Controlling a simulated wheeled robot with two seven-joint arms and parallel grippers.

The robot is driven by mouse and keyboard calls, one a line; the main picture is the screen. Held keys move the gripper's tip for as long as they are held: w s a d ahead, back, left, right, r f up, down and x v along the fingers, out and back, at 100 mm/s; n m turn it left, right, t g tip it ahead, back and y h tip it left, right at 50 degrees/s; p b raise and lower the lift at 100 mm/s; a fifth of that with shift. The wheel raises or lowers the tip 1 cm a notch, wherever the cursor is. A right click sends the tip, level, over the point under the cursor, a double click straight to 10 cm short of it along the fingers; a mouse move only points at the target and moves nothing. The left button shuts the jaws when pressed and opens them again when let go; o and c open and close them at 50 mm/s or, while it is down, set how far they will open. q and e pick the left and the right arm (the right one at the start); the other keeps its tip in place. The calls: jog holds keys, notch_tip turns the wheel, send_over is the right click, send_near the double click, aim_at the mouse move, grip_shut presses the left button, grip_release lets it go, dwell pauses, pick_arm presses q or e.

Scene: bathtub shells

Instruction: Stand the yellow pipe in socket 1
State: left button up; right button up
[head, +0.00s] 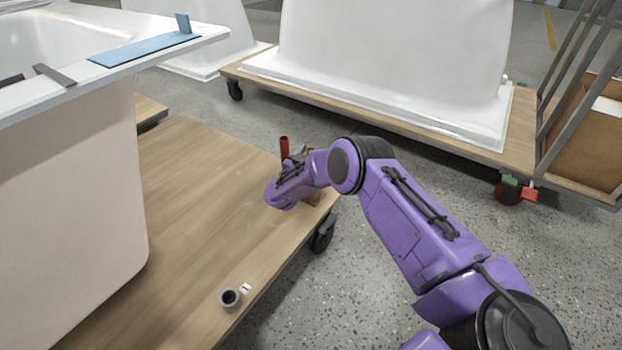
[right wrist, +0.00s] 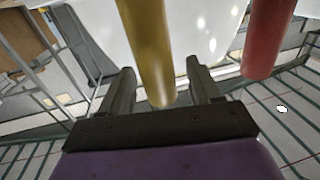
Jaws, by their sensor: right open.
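In the right wrist view the yellow pipe (right wrist: 146,45) stands between the two dark fingers of my right gripper (right wrist: 158,72). The fingers are open, with a gap on each side of the pipe. In the head view the purple right wrist hides the yellow pipe and most of the gripper. Socket 1 (head: 230,298), a short grey ring with a dark hole, sits empty near the front edge of the wooden cart. A small white tag (head: 245,287) lies beside it. My left gripper is out of view.
A red pipe (head: 285,148) stands close beside the gripper; it also shows in the right wrist view (right wrist: 268,38). A white tub shell (head: 75,190) fills the left of the wooden cart (head: 190,190). The board between gripper and socket is clear. Another loaded cart (head: 390,110) stands behind.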

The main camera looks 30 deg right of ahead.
jog(key=shift+d+r, duration=0.1)
grip_shut()
